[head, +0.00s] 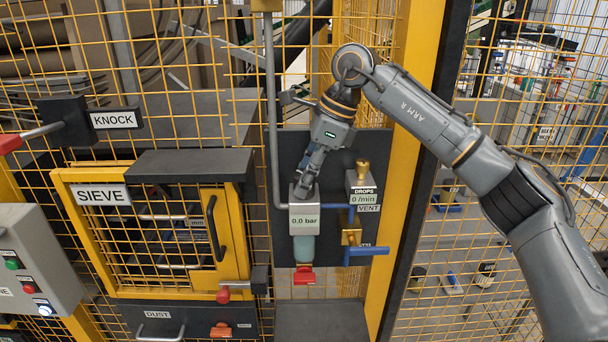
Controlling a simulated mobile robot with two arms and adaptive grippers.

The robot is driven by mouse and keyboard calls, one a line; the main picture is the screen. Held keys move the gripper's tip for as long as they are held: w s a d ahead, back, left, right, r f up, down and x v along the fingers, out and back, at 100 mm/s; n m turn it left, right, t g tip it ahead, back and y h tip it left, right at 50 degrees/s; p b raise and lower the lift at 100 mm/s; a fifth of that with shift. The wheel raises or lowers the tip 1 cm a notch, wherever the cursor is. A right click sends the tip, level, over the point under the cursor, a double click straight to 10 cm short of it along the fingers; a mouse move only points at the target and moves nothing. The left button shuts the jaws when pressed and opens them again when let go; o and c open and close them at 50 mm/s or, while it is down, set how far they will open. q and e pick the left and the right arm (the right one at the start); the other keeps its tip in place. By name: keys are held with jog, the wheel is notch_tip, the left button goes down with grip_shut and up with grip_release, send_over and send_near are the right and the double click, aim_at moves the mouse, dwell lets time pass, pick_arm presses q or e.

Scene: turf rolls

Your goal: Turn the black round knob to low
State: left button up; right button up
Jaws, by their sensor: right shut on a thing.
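My right gripper (304,188) reaches down from my right arm to the top of a grey regulator unit (304,222) with a display reading 0.0 bar. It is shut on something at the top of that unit. My left gripper is not in view.
To the right stand a DROPS unit (363,199) reading 0 /min, a brass fitting (351,234) and a blue lever (366,251). A red valve handle (304,276) hangs below. The SIEVE door (233,235) and yellow mesh are at left.

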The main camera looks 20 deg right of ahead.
jog(key=o, duration=1.2)
jog(key=shift+s+r, duration=0.1)
